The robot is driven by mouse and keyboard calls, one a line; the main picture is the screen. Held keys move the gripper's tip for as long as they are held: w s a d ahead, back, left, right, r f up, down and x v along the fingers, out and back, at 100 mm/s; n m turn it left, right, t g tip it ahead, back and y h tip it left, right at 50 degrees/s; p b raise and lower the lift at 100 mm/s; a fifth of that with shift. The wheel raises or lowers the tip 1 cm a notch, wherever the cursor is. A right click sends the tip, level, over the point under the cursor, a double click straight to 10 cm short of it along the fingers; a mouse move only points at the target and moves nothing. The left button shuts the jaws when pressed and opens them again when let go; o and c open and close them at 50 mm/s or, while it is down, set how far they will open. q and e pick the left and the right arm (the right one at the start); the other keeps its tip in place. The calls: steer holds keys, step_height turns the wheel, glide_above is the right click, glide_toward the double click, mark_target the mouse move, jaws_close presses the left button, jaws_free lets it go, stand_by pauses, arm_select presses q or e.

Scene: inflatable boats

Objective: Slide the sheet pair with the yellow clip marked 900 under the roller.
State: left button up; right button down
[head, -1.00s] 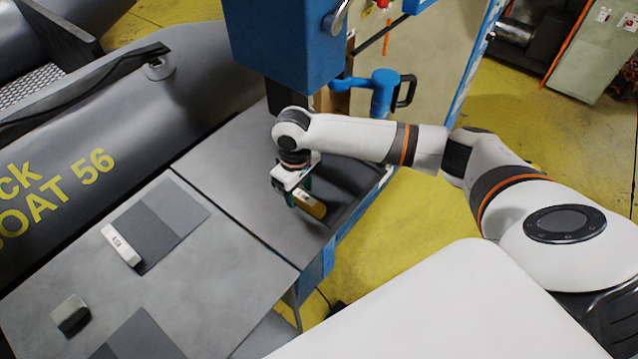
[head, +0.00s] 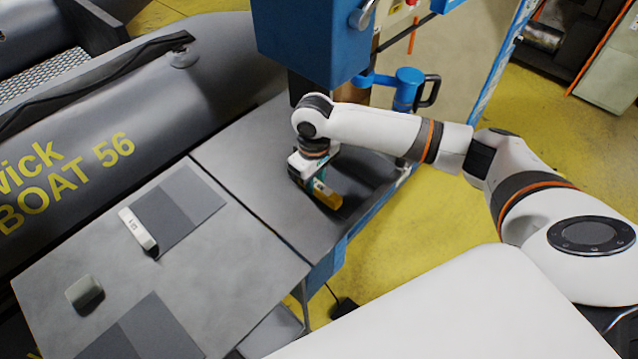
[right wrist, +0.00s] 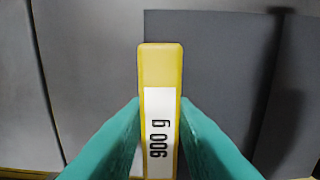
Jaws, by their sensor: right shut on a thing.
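The yellow clip (head: 328,199) is held over the dark worktop below the blue machine. The roller cannot be made out clearly under the blue machine head (head: 312,40). My left gripper is out of view.
The grey table (head: 215,265) on the left bears another sheet pair (head: 180,210) with a white clip (head: 138,232), a small grey block (head: 85,293) and more sheets (head: 150,335). A grey inflatable boat (head: 110,110) lies behind. A blue handled part (head: 405,88) stands right of the machine.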

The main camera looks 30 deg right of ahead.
step_height(320, 180, up, 8)
steer(key=shift+s+a+f+b, duration=0.1)
steer(key=shift+f+b, duration=0.15)
steer(key=shift+b, duration=0.3)
steer(key=s+a+m, duration=0.3)
steer(key=s+a, duration=0.1)
steer(key=s, duration=0.5)
steer(key=w+d+f+n+p, duration=0.1)
steer(key=w+f+p, duration=0.1)
steer(key=w, duration=0.1)
steer(key=w+d+f+n+p, duration=0.1)
steer(key=w+f+p, duration=0.1)
steer(key=w+f, duration=0.1)
steer(key=w+d+f+n+p, duration=0.1)
steer(key=w+f+p, duration=0.1)
steer(key=w, duration=0.2)
steer(key=shift+w+d+f, duration=0.15)
steer(key=shift+d+f, duration=0.15)
steer(key=shift+f, duration=0.1)
steer(key=shift+w+f+b, duration=0.2)
steer(key=shift+w+b, duration=0.25)
steer(key=shift+b, duration=0.15)
steer(key=w+b, duration=0.1)
steer(key=w+a+b, duration=0.1)
steer(key=w+b, duration=0.2)
steer(key=shift+a, duration=0.3)
steer(key=shift+s+f, duration=0.1)
steer(key=shift+f, duration=0.35)
